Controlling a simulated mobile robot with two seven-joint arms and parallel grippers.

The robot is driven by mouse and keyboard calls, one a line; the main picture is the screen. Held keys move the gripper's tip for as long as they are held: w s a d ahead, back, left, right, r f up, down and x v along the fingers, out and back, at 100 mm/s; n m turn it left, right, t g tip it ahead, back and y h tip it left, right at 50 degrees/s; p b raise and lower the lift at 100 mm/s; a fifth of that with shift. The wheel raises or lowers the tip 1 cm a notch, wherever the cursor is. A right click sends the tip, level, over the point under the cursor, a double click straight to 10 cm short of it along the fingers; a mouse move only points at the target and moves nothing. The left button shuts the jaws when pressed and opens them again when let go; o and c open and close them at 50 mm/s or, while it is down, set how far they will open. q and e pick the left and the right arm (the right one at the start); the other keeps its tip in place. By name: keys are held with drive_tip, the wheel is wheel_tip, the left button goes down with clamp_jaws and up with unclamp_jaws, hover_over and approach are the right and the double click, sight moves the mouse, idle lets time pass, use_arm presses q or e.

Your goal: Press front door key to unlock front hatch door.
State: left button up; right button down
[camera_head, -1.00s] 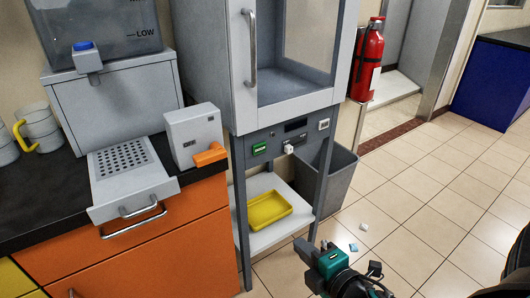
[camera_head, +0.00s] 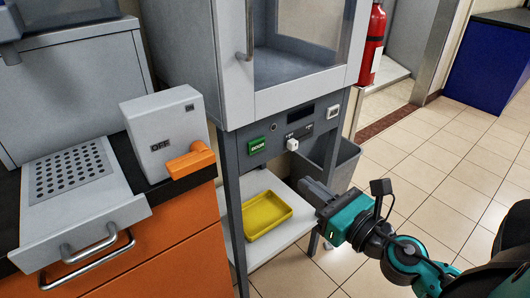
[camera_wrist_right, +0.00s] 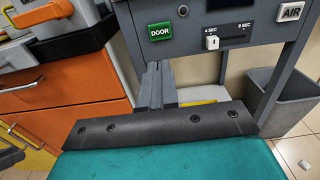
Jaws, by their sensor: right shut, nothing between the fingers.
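The front door key is a green button marked DOOR (camera_head: 257,146) on the grey control panel under the cabinet's glass front hatch door (camera_head: 303,38). The DOOR key also shows in the right wrist view (camera_wrist_right: 160,31). My right gripper (camera_head: 309,186) is in front of the cabinet, below and to the right of the key, apart from it. Its fingers (camera_wrist_right: 154,84) are shut and empty, and in the right wrist view they point towards the panel just below the key. The hatch door looks shut.
A white selector knob (camera_head: 292,145) and an AIR button (camera_head: 333,112) share the panel. A yellow tray (camera_head: 266,214) lies on the lower shelf. A grey bin (camera_head: 345,160) stands at the right. A grey box with an orange handle (camera_head: 190,161) is on the left counter.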

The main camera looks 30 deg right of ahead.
use_arm(q)
drive_tip(key=shift+s+f, duration=0.1)
drive_tip(key=shift+s, duration=0.25)
use_arm(e)
drive_tip(key=p, duration=0.5)
approach(258, 147)
drive_tip(key=w, duration=0.5)
drive_tip(key=shift+w+a+r, duration=0.1)
drive_tip(key=shift+w+a, duration=0.25)
use_arm(q)
drive_tip(key=shift+w+r, duration=0.2)
drive_tip(key=shift+r, duration=2.25)
use_arm(e)
drive_tip(key=shift+w, duration=0.6)
